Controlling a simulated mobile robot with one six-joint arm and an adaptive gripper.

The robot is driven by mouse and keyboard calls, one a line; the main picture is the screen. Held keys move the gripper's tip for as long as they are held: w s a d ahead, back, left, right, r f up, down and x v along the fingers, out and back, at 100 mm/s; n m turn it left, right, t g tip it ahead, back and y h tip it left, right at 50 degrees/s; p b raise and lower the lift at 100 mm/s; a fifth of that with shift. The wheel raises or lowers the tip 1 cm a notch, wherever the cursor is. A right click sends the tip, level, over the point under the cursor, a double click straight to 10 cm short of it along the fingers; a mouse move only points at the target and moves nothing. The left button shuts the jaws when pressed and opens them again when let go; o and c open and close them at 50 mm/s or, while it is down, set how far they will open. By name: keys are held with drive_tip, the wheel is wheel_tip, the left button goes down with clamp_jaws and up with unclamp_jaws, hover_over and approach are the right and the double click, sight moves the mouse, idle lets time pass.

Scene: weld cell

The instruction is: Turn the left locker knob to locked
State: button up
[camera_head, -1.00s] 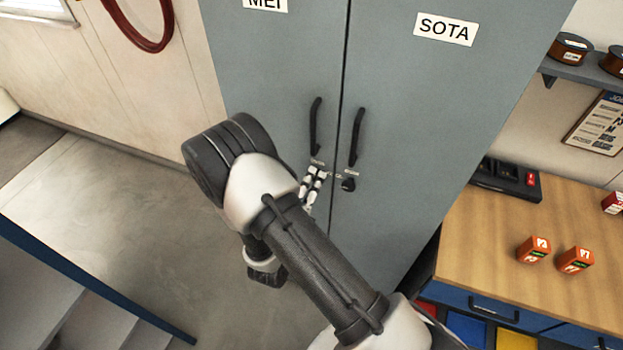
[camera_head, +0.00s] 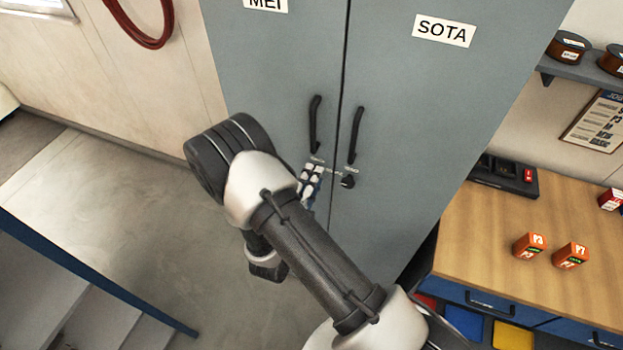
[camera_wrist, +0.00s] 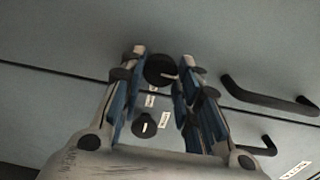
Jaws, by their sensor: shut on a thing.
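The left locker knob (camera_wrist: 160,70) is a round black knob with a pale mark, on the left door of a grey locker (camera_head: 285,60). My gripper (camera_wrist: 158,74) is shut on this knob, one finger on each side of it. In the head view my gripper (camera_head: 312,174) is at the left door just below its black handle (camera_head: 315,125), and it hides the left knob there. The right locker knob (camera_head: 348,181) is black and free; it also shows in the wrist view (camera_wrist: 145,125). The small labels by the knobs are too blurred to read.
A second black handle (camera_head: 356,135) is on the right door. A wooden bench (camera_head: 480,240) with orange boxes (camera_head: 530,246) stands at the right. A blue-edged stair or shelf unit (camera_head: 90,290) is at lower left. Floor (camera_head: 130,200) between is clear.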

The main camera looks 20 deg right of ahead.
drive_tip(key=o, duration=1.1)
drive_tip(key=shift+c, duration=0.2)
drive_tip(key=v, duration=1.2)
drive_tip(key=shift+d, duration=0.1)
